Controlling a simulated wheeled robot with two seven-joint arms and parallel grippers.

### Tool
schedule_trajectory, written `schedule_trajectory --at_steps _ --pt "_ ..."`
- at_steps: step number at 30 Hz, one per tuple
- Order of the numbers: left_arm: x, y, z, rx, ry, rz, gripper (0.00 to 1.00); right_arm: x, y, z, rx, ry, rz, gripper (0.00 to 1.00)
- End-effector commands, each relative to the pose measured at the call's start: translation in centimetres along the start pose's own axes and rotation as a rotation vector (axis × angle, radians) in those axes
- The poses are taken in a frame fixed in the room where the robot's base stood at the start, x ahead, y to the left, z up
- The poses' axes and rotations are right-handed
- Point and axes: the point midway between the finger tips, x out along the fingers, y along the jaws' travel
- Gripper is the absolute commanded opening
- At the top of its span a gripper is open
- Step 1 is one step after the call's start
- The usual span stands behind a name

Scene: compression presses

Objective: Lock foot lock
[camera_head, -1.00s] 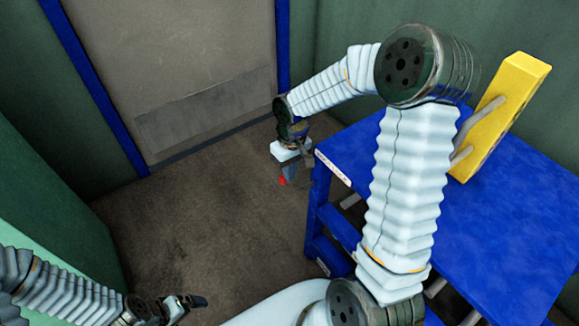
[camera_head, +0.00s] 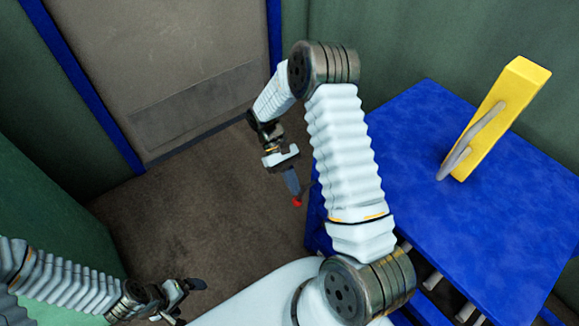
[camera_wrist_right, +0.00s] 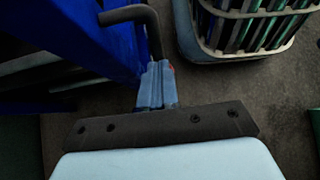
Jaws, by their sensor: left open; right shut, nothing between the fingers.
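The foot lock cannot be made out with certainty. In the right wrist view, a dark bent bar (camera_wrist_right: 130,14) sticks out from the blue frame (camera_wrist_right: 85,40), just beyond my right fingertips. I cannot tell whether it is the lock's pedal or whether it touches the fingers. My right gripper (camera_wrist_right: 157,75) is shut and empty, its blue fingers together. In the head view my right gripper (camera_head: 295,197), with a red tip, points down over the floor beside the blue table's left edge. My left gripper (camera_head: 194,296) is open and empty at the lower left.
The blue table (camera_head: 420,120) stands at the right with a yellow block with a grey handle (camera_head: 500,115) on it. The brown floor (camera_head: 180,220) left of the table is clear.

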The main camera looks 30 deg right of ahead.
Motion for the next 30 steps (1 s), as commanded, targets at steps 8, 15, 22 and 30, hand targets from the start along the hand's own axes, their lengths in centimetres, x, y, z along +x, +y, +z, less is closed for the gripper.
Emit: schedule_trajectory --at_steps 8,15,22,30 --pt "0.34 -0.15 0.00 -0.001 0.000 0.000 1.00 0.94 0.05 -0.16 0.007 -0.107 0.000 0.00" --pt "0.46 -0.21 -0.01 -0.001 0.001 -0.001 1.00 1.26 0.07 -0.18 0.007 -0.104 0.000 0.00" --pt "0.47 -0.21 -0.01 -0.001 0.001 -0.001 1.00 1.31 0.09 -0.17 0.007 -0.104 0.000 0.00" --pt "0.46 -0.21 0.00 -0.001 0.001 -0.001 1.00 1.30 0.10 -0.16 0.007 -0.103 0.000 0.00"
